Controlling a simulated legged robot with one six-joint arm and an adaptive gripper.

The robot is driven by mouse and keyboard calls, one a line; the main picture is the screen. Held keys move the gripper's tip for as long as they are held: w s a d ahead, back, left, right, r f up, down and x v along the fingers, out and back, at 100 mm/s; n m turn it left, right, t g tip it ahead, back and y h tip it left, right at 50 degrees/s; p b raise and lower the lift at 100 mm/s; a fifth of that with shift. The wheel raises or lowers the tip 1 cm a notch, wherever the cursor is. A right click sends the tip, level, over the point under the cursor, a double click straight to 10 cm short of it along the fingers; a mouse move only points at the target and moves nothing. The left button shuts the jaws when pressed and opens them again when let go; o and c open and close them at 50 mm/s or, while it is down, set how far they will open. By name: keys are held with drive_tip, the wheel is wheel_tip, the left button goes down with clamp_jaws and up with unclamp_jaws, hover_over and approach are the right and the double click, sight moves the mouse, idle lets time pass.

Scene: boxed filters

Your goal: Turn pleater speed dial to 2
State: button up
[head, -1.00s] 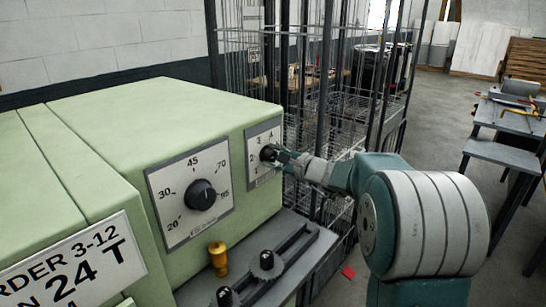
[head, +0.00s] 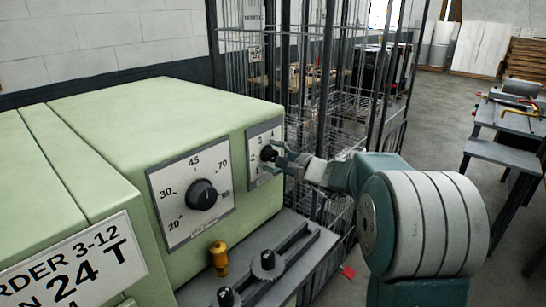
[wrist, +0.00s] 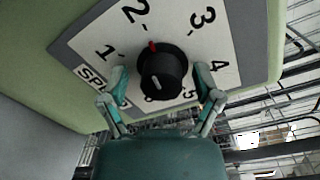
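The pleater speed dial is a round black knob (wrist: 163,75) on a white plate marked with numbers, including 1 to 5. A red mark at its upper edge lies near the 2, and a white line shows on its face. My gripper (wrist: 168,84) is open, with one teal finger on each side of the knob; gaps show between fingers and knob. In the head view the speed dial (head: 268,154) is on the right of the green machine's front, and my gripper (head: 282,153) is right in front of it.
Below are a yellow knob (head: 218,258) and a grey slotted bracket (head: 290,249) with black knobs. A wire cage rack (head: 335,100) stands close behind my gripper.

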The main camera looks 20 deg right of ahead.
drive_tip(key=v, duration=1.2)
drive_tip(key=shift+a, duration=0.1)
drive_tip(key=s+a+f+n+g+h, duration=0.1)
drive_tip(key=s+a+f+n+g, duration=0.1)
drive_tip(key=s+a+n+g, duration=0.4)
drive_tip(key=s+a+f+n+g+h, duration=0.1)
drive_tip(key=s+a+f+n+g, duration=0.15)
drive_tip(key=s+a, duration=0.6)
drive_tip(key=s+d+f+n+h, duration=0.2)
drive_tip(key=s+d+n+h, duration=0.2)
drive_tip(key=s, duration=0.9)
drive_tip(key=n+h, duration=0.3)
drive_tip(key=h, duration=0.1)
drive_tip(key=shift+s+f+n, duration=0.15)
drive_tip(key=shift+s+n, duration=0.2)
